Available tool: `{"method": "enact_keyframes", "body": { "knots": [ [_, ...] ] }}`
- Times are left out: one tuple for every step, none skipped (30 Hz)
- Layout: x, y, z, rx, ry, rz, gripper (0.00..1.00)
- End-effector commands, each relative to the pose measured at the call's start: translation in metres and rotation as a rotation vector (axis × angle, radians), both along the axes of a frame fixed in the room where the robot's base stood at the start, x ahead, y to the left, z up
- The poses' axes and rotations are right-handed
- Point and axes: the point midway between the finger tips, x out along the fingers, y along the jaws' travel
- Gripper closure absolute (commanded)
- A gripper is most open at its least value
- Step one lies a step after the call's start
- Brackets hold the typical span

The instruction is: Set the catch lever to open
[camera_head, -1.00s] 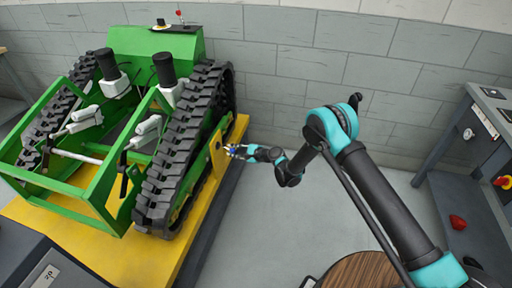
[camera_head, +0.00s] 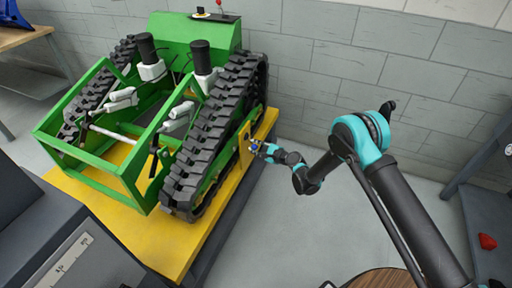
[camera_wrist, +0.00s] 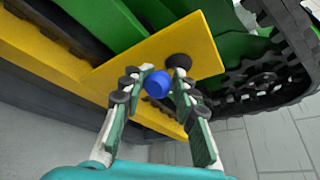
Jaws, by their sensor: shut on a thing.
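The catch lever shows as a blue round knob (camera_wrist: 158,84) in front of an upright yellow plate (camera_wrist: 150,62) in the wrist view. A black round boss (camera_wrist: 179,61) sits on the plate just right of the knob. My gripper (camera_wrist: 160,90) has its two fingers closed around the knob from either side. In the head view my gripper (camera_head: 259,147) is at the yellow plate (camera_head: 245,146), beside the right track of the green carrier (camera_head: 130,165). The rest of the lever is hidden, so I cannot tell its setting.
The carrier stands on a yellow-topped platform (camera_head: 125,217). A dark cabinet (camera_head: 60,250) is at the lower left and a grey bench (camera_head: 490,195) at the right, with a red object (camera_head: 487,241) on its lower shelf. Grey floor is open between platform and bench.

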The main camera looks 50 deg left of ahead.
Motion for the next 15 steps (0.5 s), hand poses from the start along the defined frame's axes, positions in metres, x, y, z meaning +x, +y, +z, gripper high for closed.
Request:
{"method": "enact_keyframes", "body": {
  "knots": [
    [-0.0059, 0.0005, -0.0015, -0.003, 0.001, 0.011, 1.00],
    [-0.0059, 0.0005, -0.0015, -0.003, 0.001, 0.011, 1.00],
    [-0.0060, 0.0005, -0.0014, -0.003, 0.001, 0.011, 1.00],
    [-0.0060, 0.0005, -0.0014, -0.003, 0.001, 0.011, 1.00],
    [-0.0060, 0.0005, -0.0014, -0.003, 0.001, 0.011, 1.00],
    [-0.0060, 0.0005, -0.0014, -0.003, 0.001, 0.011, 1.00],
    [-0.0060, 0.0005, -0.0014, -0.003, 0.001, 0.011, 1.00],
    [-0.0060, 0.0005, -0.0014, -0.003, 0.001, 0.011, 0.69],
    [-0.0058, 0.0005, -0.0014, -0.003, 0.001, 0.011, 0.64],
    [-0.0054, 0.0005, -0.0013, -0.003, 0.001, 0.011, 0.60],
    [-0.0050, 0.0005, -0.0012, -0.003, 0.000, 0.009, 0.57],
    [-0.0044, 0.0004, -0.0010, -0.002, 0.000, 0.009, 0.57],
    [-0.0039, 0.0004, -0.0009, -0.002, 0.001, 0.007, 0.57],
    [-0.0036, 0.0003, -0.0008, -0.002, 0.001, 0.007, 0.57],
    [-0.0031, 0.0003, -0.0007, -0.002, 0.000, 0.006, 0.57]
  ]
}}
